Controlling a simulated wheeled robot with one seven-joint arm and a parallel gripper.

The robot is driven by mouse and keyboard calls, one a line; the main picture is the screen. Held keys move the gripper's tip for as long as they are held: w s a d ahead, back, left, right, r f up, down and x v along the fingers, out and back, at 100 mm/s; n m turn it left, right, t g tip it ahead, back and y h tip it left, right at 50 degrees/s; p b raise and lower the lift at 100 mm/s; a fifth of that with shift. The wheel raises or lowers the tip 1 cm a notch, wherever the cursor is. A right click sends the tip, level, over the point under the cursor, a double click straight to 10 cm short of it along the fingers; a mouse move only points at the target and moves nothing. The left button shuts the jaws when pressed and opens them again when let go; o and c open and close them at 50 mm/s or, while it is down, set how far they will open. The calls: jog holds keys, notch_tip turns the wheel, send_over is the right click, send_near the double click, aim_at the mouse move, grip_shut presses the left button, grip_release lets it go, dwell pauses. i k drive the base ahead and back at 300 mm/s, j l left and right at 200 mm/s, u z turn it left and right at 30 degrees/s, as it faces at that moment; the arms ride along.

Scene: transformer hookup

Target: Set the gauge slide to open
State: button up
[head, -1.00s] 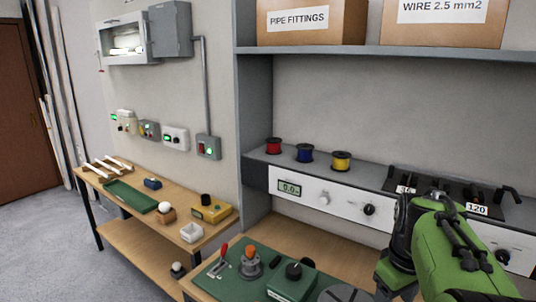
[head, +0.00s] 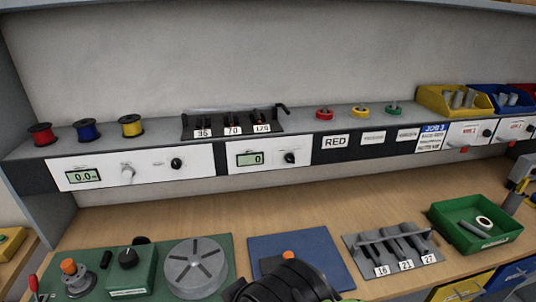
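No part is labelled as a gauge slide, and I cannot tell for sure which part it is. A panel with a 0.0 display (head: 83,176) and knobs is under the shelf at left, and a second panel with a 0 display (head: 250,159) is to its right. A rack marked 35, 70 and 120 (head: 232,122) stands on the shelf, with a thin bar along its back and a black handle at its right end. A grey rack marked 16, 21 and 27 (head: 392,250) lies on the bench with a bar across it. My gripper's fingers are not visible; only a dark arm part shows at the bottom edge.
Red, blue and yellow spools (head: 87,130) stand on the shelf at left. A green fixture plate with a grey slotted disc (head: 196,266) is on the bench. A blue mat (head: 300,249) lies beside it. A green tray (head: 476,228) is at right. Bare wood runs behind these.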

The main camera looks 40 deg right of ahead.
aim_at(274, 260)
jog(key=z, duration=1)
